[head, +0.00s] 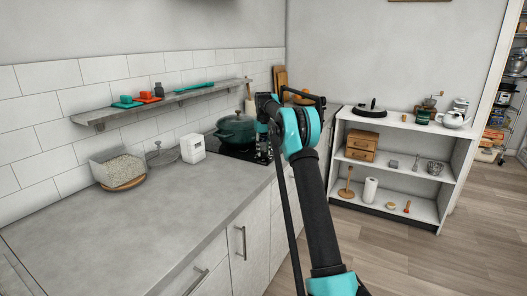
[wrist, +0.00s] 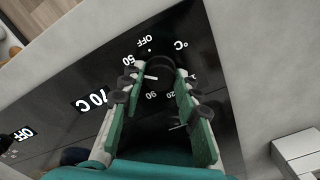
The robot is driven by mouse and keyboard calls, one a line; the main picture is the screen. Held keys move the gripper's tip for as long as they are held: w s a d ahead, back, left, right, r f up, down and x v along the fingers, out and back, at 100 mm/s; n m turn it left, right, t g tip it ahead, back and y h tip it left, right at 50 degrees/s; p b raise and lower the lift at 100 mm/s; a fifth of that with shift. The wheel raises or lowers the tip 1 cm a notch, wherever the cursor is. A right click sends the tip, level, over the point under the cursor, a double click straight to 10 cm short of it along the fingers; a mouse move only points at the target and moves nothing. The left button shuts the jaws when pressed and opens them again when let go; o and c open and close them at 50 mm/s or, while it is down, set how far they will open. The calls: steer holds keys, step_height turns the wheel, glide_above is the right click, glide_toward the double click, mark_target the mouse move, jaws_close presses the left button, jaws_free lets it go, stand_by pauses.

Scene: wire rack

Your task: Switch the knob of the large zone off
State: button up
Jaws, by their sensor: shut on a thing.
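In the wrist view a dark round knob (wrist: 161,66) sits on a glossy black control panel (wrist: 66,125). White marks, among them OFF, 50, 90 and 20, ring it. My gripper (wrist: 160,72) has one green-padded finger on each side of the knob and is shut on it. The fingers partly cover the dial, and I cannot read the knob's exact setting. White displays reading 70 C (wrist: 91,100) and OFF (wrist: 22,134) show to the left. No label shows which zone this knob serves. In the head view my arm hides the gripper and knob.
In the head view a green pot (head: 237,129) stands on the black cooktop (head: 240,154). A wall shelf (head: 165,98) runs above. White shelving (head: 385,125) stands right.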

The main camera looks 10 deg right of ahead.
mark_target(264, 152)
steer(key=m, duration=0.5)
steer(key=shift+m, duration=2.5)
steer(key=o, duration=1.2)
steer(key=shift+c, duration=0.2)
steer(key=shift+r, duration=0.15)
step_height(264, 152, up, 12)
